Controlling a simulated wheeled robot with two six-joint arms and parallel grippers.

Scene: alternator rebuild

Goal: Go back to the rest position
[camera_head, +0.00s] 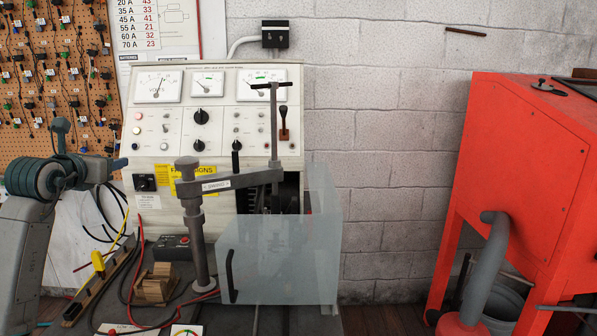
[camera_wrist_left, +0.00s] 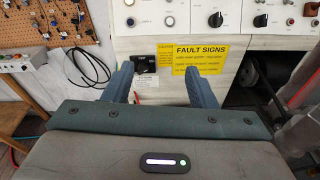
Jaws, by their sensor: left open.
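My left arm comes in from the left in the head view, with the left gripper (camera_head: 112,166) in front of the lower left part of the test bench. In the left wrist view the left gripper (camera_wrist_left: 160,84) has its two blue-grey fingers apart, with nothing between them. Behind the fingers are the bench's white front panel and a yellow FAULT SIGNS label (camera_wrist_left: 201,62). The fingers appear clear of the panel, though the exact gap is hard to judge. My right gripper is in neither view.
The test bench (camera_head: 216,120) has meters, knobs, a grey clamp post (camera_head: 194,240) and a translucent guard (camera_head: 278,262). A wooden block (camera_head: 155,284) and red cables lie on its top. A pegboard (camera_head: 55,80) hangs at left; an orange cabinet (camera_head: 520,170) stands at right.

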